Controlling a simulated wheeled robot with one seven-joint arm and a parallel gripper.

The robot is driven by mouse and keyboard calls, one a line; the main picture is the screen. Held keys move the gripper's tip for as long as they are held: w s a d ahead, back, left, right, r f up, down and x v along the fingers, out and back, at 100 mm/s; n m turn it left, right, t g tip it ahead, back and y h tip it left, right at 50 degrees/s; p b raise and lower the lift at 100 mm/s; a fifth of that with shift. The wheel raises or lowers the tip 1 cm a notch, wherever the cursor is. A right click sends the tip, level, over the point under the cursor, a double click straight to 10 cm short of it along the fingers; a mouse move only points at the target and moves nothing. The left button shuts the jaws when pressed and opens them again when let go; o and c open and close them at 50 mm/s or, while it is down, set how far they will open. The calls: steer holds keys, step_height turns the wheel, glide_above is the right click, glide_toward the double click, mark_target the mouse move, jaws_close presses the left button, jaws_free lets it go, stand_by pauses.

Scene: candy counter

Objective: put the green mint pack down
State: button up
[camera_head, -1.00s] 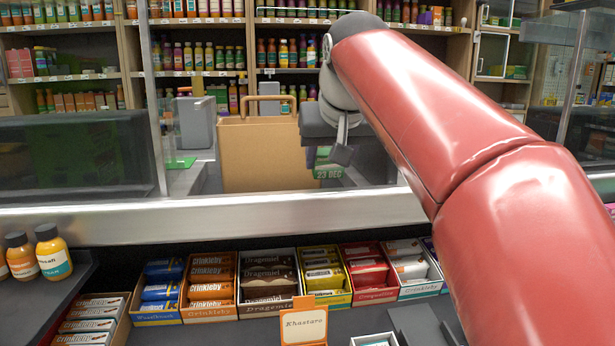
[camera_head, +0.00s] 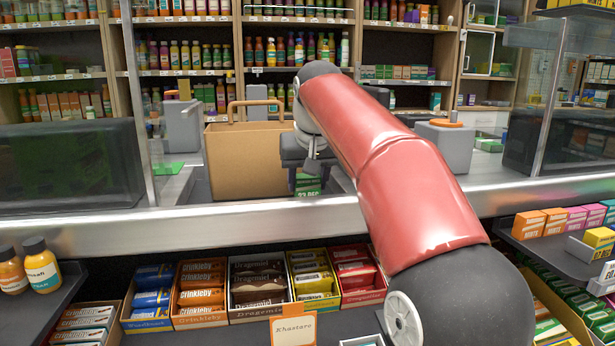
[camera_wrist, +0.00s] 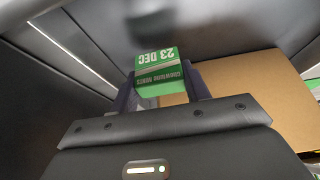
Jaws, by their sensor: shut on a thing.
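My gripper (camera_wrist: 162,92) is shut on the green mint pack (camera_wrist: 158,70), which shows its "23 DEC" face upside down between the fingers in the wrist view. In the head view the pack (camera_head: 308,188) hangs below my gripper (camera_head: 306,176), just behind the metal front edge of the counter. It is to the right of the brown paper bag (camera_head: 245,165). Whether its underside touches the counter surface is hidden by the edge. The bag also shows beside the pack on the right in the wrist view (camera_wrist: 265,95).
A grey device with an orange top (camera_head: 445,143) stands on the counter to the right. The counter's metal edge (camera_head: 200,222) runs across the front. Below it are several candy boxes (camera_head: 255,312) and a "Khastaro" card (camera_head: 293,330). Glass panels stand at both sides.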

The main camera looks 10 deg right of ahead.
steer(key=shift+w+r+g+p, duration=0.25)
steer(key=shift+g+p, duration=0.1)
steer(key=shift+g, duration=0.05)
steer(key=shift+s+f+b, duration=0.1)
steer(key=shift+f+b, duration=0.35)
steer(key=shift+f, duration=0.6)
steer(key=shift+f, duration=0.15)
steer(key=o, duration=0.9)
steer(key=shift+o, duration=0.2)
